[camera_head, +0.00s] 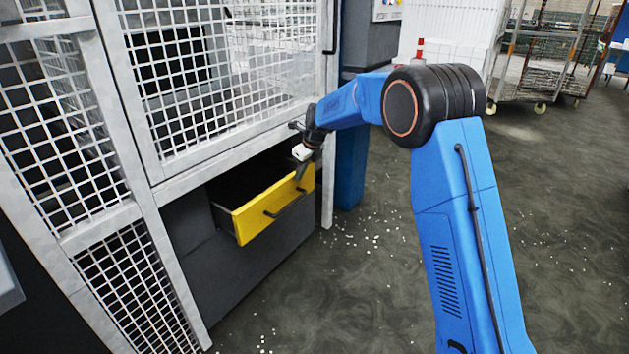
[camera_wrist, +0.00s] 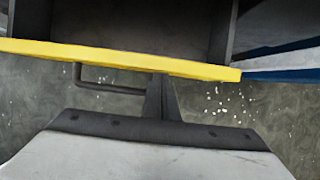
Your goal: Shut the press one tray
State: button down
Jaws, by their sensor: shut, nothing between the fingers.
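The press one tray (camera_head: 262,212) is a yellow-fronted drawer low in the press, standing partly pulled out. Its dark handle (camera_head: 286,203) is on the front. In the wrist view the tray's yellow front edge (camera_wrist: 120,58) crosses the picture, with the handle (camera_wrist: 108,88) at left and the dark tray inside beyond it. My gripper (camera_head: 298,183) is shut and empty at the right part of the tray front. In the wrist view its fingertips (camera_wrist: 163,88) reach up to the yellow front, right of the handle; whether they touch it I cannot tell.
A white mesh guard door (camera_head: 225,75) stands above the tray. A blue post (camera_head: 350,165) is right of the press. White bits of foam (camera_head: 365,225) lie on the dark floor. A wire cart (camera_head: 540,60) stands far back right. The floor in front is otherwise clear.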

aim_at(292, 174)
jog(key=shift+w+a, duration=0.5)
jog(key=shift+a, duration=0.2)
jog(key=shift+w+a, duration=0.5)
jog(key=shift+a, duration=0.15)
jog(key=shift+d, duration=0.1)
